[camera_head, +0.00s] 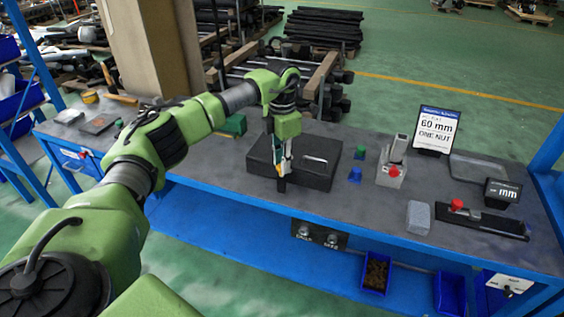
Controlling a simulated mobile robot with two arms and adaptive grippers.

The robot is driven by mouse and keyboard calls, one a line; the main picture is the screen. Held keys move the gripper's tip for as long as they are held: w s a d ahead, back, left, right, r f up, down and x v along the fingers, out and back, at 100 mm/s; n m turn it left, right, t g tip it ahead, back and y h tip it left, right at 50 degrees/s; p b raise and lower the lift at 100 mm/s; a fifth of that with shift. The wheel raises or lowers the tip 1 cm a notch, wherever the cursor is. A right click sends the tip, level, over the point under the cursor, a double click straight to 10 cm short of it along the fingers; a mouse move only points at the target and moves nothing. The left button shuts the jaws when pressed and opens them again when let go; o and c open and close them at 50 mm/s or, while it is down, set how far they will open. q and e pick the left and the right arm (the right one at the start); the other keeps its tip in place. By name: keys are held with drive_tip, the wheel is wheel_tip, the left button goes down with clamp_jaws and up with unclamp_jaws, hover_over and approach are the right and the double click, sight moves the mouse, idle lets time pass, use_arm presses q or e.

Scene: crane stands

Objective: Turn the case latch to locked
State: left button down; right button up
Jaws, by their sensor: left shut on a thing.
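The black case (318,178) lies flat and closed on the grey bench top, with a pale handle (314,159) on its lid. My left gripper (281,182) points straight down at the case's front edge, left of the middle. Its fingers are shut on a small dark part there, which I take to be the case latch. The fingers and the low picture detail hide the latch, so I cannot tell its angle. My right gripper is not in view.
Right of the case stand a blue block (355,175), a green block (359,152) and a grey fixture with a red knob (391,173). Further right are a grey block (419,217), a "60 mm ONE NUT" sign (436,130) and a black rail (485,222).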

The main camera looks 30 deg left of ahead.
use_arm(q)
drive_tip(key=shift+m, duration=0.5)
drive_tip(key=c, duration=1.8)
unclamp_jaws()
drive_tip(key=shift+r, duration=0.15)
wheel_tip(320, 180, up, 12)
drive_tip(key=shift+f, duration=0.1)
drive_tip(key=shift+f, duration=0.1)
